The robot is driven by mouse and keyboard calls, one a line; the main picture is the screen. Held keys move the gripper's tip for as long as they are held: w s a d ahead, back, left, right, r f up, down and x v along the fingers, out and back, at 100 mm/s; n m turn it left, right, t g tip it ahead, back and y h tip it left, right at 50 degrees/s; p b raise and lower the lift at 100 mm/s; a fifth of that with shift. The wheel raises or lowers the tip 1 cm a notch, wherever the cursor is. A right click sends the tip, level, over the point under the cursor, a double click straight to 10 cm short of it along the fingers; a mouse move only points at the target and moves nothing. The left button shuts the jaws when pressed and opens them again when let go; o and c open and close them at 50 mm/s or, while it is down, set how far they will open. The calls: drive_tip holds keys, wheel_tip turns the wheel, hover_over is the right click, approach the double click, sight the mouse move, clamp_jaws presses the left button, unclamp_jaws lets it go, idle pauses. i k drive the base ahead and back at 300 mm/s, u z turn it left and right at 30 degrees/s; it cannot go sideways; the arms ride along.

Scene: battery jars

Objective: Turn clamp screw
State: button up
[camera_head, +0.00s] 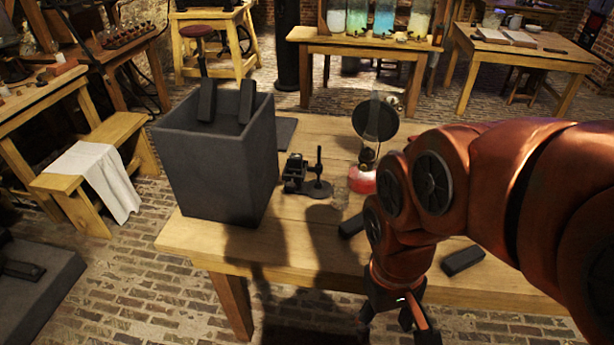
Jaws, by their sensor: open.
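A small dark metal device (295,172) stands on the wooden table, beside a small black stand (318,185) with an upright post. Either may carry the clamp screw, but the screw is too small to make out. My gripper (398,324) is at the bottom of the view, in front of the table's near edge. Its dark fingers point down, spread and empty, well apart from the device. My red arm covers the right part of the table.
A tall grey jar (218,160) with dark plates at its rim stands on the table's (220,245) left. A round dark disc on a stand (377,120) is at the back. Black blocks lie near my arm, one at right (463,261). Brick floor (130,290) is open at front left.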

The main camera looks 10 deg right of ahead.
sight(290, 187)
drive_tip(key=u, duration=2.2)
drive_tip(key=k, duration=0.4)
drive_tip(key=z, duration=0.05)
